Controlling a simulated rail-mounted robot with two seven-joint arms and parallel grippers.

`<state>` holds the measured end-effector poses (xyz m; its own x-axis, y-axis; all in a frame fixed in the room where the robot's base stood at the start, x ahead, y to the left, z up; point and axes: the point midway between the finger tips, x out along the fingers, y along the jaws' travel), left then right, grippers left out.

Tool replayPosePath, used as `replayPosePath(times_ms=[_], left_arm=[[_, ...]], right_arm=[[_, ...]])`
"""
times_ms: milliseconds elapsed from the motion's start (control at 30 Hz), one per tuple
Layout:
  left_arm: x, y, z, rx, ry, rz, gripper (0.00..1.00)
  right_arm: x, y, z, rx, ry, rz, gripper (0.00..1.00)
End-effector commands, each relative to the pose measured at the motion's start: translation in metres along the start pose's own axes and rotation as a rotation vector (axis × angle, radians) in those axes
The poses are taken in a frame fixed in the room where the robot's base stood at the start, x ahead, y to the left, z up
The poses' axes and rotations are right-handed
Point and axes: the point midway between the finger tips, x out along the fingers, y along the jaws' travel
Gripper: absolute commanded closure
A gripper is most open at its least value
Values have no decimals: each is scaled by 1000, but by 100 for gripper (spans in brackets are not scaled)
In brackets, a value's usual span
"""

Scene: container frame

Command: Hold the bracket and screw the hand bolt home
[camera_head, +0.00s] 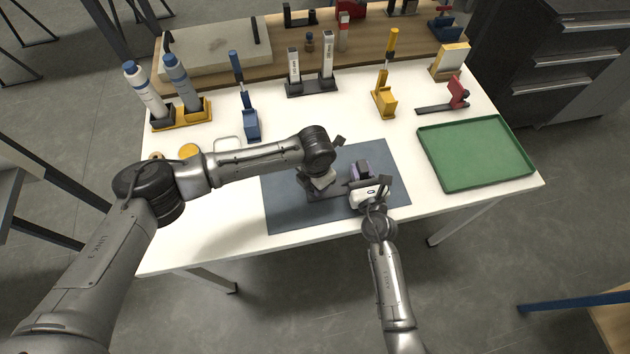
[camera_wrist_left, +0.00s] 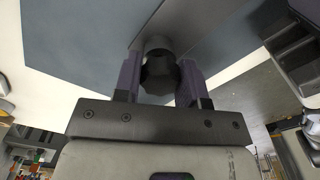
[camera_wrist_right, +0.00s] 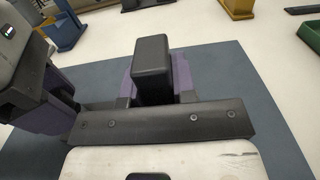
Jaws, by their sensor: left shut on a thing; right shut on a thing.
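The black hand bolt (camera_wrist_left: 160,76) shows in the left wrist view between the purple fingers of my left gripper (camera_wrist_left: 158,84), which is shut on its knob. Its collar points up against a grey surface; how deep the bolt sits is hidden. My right gripper (camera_head: 362,175) is shut on a dark upright block of the bracket (camera_head: 361,166), near the mat's right side. In the right wrist view the bracket's block (camera_wrist_right: 152,66) stands between the purple fingers, and my left gripper shows close by at the left. The head view hides the bolt behind my left wrist.
A blue-grey mat (camera_head: 285,213) lies under the work on a white table. A green tray (camera_head: 475,186) is at the right. Bottles (camera_head: 180,80), a blue holder (camera_head: 251,125), a yellow holder (camera_head: 384,102) and a red clamp (camera_head: 458,93) stand behind. The mat's front left is clear.

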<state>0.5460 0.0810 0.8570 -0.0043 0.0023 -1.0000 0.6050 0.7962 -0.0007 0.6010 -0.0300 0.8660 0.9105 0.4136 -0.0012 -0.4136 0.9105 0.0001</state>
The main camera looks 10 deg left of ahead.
Motion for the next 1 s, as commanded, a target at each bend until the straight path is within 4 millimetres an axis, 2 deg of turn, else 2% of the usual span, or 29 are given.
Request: replayPosePath(times_ms=[133,433,467,700,1000], left_arm=[[0,0,0,102,0,1,81],[0,0,0,117,0,0,81],[0,0,0,117,0,0,61],[0,0,0,116,0,1,38],[-1,0,0,115,0,1,37]], right_arm=[[0,0,0,-1,1,-1,100],[0,-1,0,-1,1,-1,100],[0,-1,0,-1,1,-1,100],[0,0,0,-1,1,-1,100],[0,0,0,-1,1,-1,100]])
